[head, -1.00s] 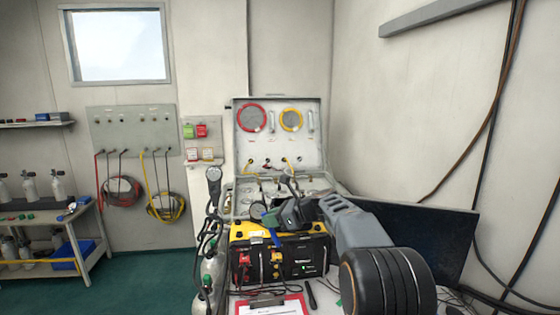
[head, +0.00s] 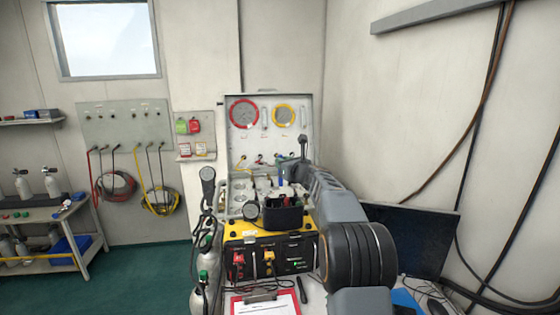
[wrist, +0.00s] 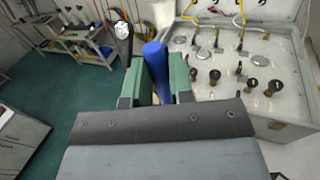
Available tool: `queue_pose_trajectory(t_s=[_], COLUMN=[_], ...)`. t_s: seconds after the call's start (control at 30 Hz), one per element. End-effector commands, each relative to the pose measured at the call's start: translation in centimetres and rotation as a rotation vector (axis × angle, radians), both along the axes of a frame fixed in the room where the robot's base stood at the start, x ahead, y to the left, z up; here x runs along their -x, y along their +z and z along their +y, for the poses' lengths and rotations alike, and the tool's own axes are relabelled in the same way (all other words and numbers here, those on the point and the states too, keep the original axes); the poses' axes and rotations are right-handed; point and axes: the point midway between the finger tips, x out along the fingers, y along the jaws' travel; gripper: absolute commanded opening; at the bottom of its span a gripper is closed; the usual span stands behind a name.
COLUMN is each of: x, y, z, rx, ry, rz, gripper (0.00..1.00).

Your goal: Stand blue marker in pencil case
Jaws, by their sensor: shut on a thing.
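In the wrist view, the blue marker (wrist: 157,70) stands between the green finger pads of my gripper (wrist: 160,82), which is shut on it. In the head view, my gripper (head: 290,174) is raised, with a small part of the blue marker (head: 281,175) showing at its left. A dark open box, apparently the pencil case (head: 283,218), sits on the yellow and black unit below my gripper. Small green and red items show at its rim. The marker appears above the case; its lower end and any contact cannot be made out.
The yellow and black unit (head: 268,255) stands on the worktop behind a red clipboard (head: 265,303). The open gauge panel case (head: 270,125) is behind. Air cylinders (head: 207,260) stand at the left. A dark monitor (head: 408,240) is at the right.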

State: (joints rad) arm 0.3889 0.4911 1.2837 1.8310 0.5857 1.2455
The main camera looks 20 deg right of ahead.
Motion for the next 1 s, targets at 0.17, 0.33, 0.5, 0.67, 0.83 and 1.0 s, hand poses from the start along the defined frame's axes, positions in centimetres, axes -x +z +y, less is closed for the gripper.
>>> queue_pose_trajectory(t_s=[0.17, 0.33, 0.5, 0.67, 0.83, 1.0], x=[-1.1, -1.6, -1.7, -1.7, -1.7, -1.6], y=[-1.4, -2.4, -2.9, -3.6, -4.7, -5.9], z=[0.3, 0.5, 0.5, 0.5, 0.5, 0.5], rx=[-0.005, -0.004, -0.003, -0.003, -0.004, -0.003], ry=[0.004, 0.004, 0.004, 0.004, 0.005, 0.005], rz=[-0.015, -0.027, -0.03, -0.03, -0.03, -0.029], gripper=[0.05, 0.05, 0.05, 0.05, 0.05, 0.05])
